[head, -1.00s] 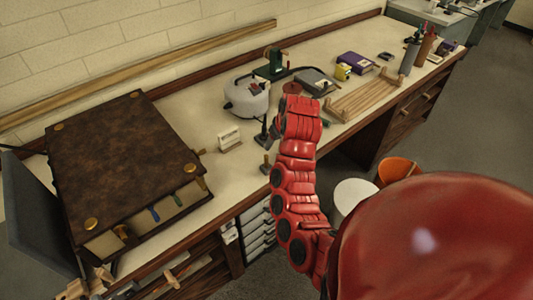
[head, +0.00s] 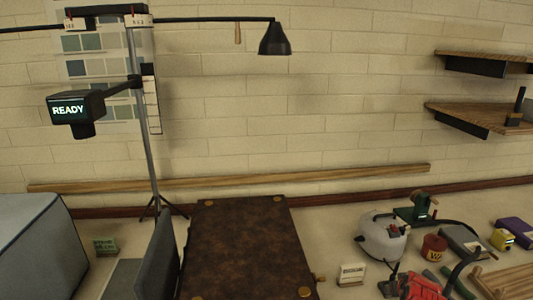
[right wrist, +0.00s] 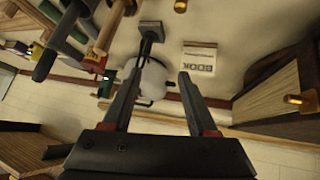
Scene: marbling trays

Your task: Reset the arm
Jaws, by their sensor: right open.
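My right gripper (right wrist: 161,74) is open in the right wrist view, with its two dark fingers apart and nothing between them. Beyond the fingers lie the pale worktop, a white rounded appliance and a small lettered block (right wrist: 199,58). My left gripper is not in view.
A large brown leather-topped box (head: 245,250) lies on the worktop. Right of it are the lettered block (head: 351,274), the white appliance (head: 383,240) and a wooden rack (head: 507,282). A stand carries a READY display (head: 76,110) and a black lamp (head: 274,40). Shelves (head: 478,118) jut from the wall.

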